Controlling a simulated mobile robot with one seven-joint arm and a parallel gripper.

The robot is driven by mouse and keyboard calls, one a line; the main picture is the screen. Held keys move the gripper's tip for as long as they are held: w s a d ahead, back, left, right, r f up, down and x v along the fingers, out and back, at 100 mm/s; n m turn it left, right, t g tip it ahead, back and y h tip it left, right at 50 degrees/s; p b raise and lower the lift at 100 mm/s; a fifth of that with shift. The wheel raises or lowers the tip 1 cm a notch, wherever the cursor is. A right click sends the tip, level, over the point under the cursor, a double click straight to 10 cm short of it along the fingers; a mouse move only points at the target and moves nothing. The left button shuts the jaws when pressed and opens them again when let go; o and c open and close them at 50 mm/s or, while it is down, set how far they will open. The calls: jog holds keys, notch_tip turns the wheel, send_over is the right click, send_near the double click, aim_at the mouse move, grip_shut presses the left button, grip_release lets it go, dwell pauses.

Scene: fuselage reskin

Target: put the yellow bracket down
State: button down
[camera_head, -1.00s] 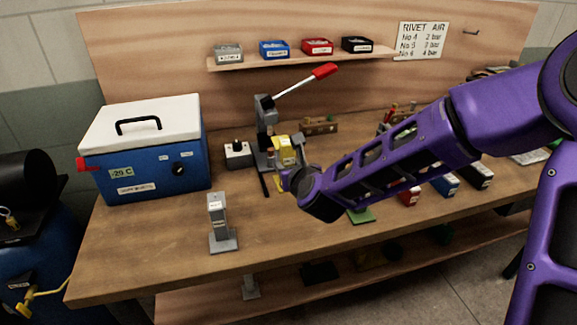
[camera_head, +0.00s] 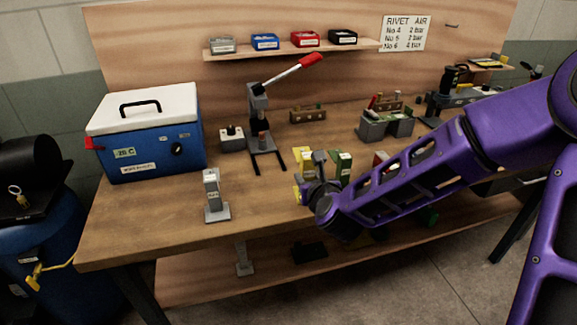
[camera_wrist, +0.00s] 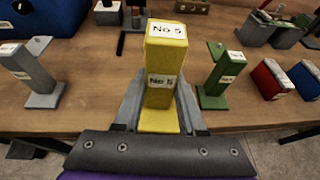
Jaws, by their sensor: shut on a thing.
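The yellow bracket (camera_wrist: 164,75), labelled "No 5" on its top and front, stands upright between the fingers of my gripper (camera_wrist: 160,112) in the wrist view. My gripper is shut on it. In the head view the yellow bracket (camera_head: 302,160) and my gripper (camera_head: 318,170) are at the front middle of the workbench (camera_head: 262,205). The green bracket (camera_head: 342,166) stands just to the right of them. I cannot tell whether the yellow bracket's base touches the bench top, as my gripper hides its lower part.
A grey bracket (camera_head: 213,195) stands to the left, with bare bench between. Behind are a lever press (camera_head: 262,125) with a red handle and a blue cooler (camera_head: 148,140). Red (camera_wrist: 272,78) and blue (camera_wrist: 305,78) boxes are to the right. The bench's front edge is close.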

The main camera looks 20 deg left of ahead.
jog(key=d+f+m+h, duration=0.1)
jog(key=d+f, duration=0.3)
jog(key=d, duration=0.4)
jog(key=d+f+m+t+h, duration=0.1)
jog(key=d+f+m+h, duration=0.1)
jog(key=d+f, duration=0.3)
jog(key=d+f+m+h, duration=0.2)
jog(key=d+f, duration=0.2)
jog(key=d, duration=0.9)
jog(key=shift+w+f+t+h, duration=0.3)
jog(key=shift+w+f+h, duration=0.1)
jog(key=shift+w, duration=0.05)
